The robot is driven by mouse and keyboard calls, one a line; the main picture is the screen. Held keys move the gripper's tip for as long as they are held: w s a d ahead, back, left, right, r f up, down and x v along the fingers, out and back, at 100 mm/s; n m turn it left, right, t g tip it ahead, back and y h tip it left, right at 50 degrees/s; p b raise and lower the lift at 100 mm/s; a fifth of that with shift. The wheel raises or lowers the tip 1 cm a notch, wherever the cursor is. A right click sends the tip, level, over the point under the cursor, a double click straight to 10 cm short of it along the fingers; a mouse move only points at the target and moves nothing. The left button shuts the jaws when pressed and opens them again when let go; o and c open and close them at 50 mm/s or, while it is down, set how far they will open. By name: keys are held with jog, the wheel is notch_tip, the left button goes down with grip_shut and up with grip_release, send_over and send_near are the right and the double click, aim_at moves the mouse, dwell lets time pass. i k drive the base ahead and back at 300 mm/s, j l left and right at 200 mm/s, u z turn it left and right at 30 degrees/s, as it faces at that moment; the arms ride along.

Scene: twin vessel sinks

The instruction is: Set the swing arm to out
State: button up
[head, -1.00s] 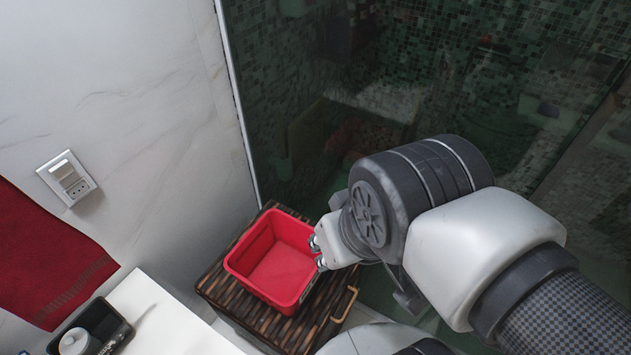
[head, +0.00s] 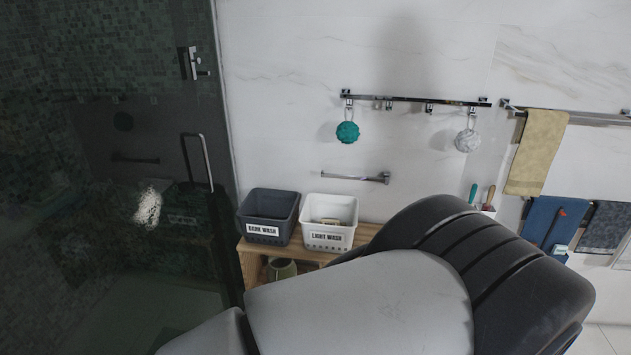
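A short chrome arm (head: 350,177), which looks like the swing arm, is on the white marble wall below a hook rail. Its mount is at its right end and the thin bar reaches left. It appears to run roughly along the wall, but its exact angle is hard to tell. My own arm links fill the lower middle and right of the head view, below the chrome arm. My gripper is out of the picture, so its state does not show.
A hook rail (head: 415,100) holds a teal puff (head: 347,132) and a white puff (head: 467,140). A dark bin (head: 268,216) and a white bin (head: 331,222) stand on a wooden bench (head: 253,271). A glass shower door (head: 110,200) is left. Towels (head: 537,150) hang right.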

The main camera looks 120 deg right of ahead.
aim_at(385, 179)
jog(key=z, duration=4.3)
jog(key=i+l+u, duration=0.1)
jog(key=u, duration=0.25)
jog(key=i+l+u, duration=0.45)
jog(key=u, duration=0.25)
jog(key=i+l, duration=0.2)
jog(key=l, duration=0.15)
jog(key=i+l+u, duration=0.1)
jog(key=i+l, duration=0.3)
jog(key=l, duration=0.3)
jog(key=i+l+u, duration=0.1)
jog(key=l, duration=0.25)
jog(key=i, duration=0.1)
